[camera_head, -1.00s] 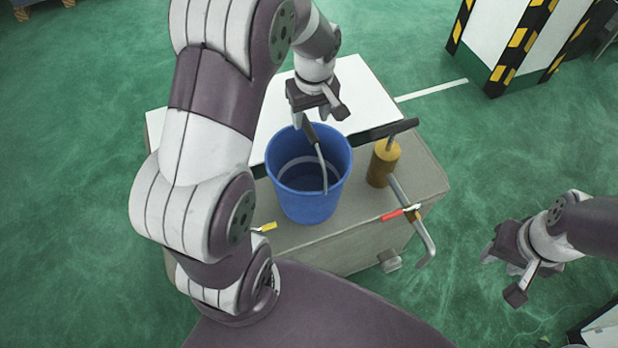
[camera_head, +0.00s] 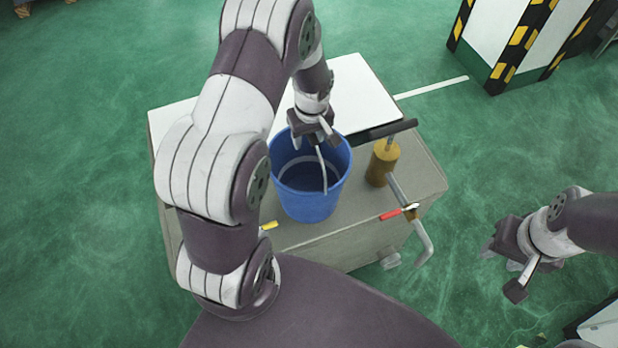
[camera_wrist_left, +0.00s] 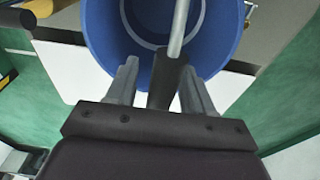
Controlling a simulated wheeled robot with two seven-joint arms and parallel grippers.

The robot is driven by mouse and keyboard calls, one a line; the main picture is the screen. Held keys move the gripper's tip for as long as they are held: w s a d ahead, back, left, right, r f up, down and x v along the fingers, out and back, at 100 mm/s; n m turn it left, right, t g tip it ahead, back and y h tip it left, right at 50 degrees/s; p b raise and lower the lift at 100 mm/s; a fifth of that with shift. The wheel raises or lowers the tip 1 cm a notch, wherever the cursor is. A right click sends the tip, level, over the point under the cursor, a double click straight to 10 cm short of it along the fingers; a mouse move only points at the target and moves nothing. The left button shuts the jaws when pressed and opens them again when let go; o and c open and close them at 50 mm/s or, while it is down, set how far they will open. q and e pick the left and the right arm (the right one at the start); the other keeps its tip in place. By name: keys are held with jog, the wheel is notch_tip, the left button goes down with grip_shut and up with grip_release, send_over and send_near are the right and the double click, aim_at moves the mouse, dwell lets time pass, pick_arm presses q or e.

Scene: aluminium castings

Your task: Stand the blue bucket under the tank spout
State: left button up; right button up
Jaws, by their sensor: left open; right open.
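The blue bucket (camera_head: 308,196) stands upright on top of the grey tank (camera_head: 365,222). Its wire handle is raised, with a dark grip (camera_wrist_left: 166,82). A bent grey pipe spout (camera_head: 424,245) with a red lever (camera_head: 391,215) hangs over the tank's right side. My left gripper (camera_head: 316,138) is open at the bucket's far rim. In the left wrist view the dark grip lies between the spread fingers of my left gripper (camera_wrist_left: 158,72), with gaps on both sides. My right gripper (camera_head: 503,272) is open and empty, off to the right over the floor.
A brass-coloured cylinder (camera_head: 382,163) with a black T-handle (camera_head: 388,132) stands right of the bucket. A yellow lever (camera_head: 268,227) shows at the bucket's left. A white panel (camera_head: 355,92) lies behind. A striped pillar (camera_head: 507,45) stands at back right. Green floor is clear between.

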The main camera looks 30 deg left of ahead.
pick_arm(q)
jog(key=shift+f, duration=0.25)
grip_shut()
jog(key=shift+r, duration=0.15)
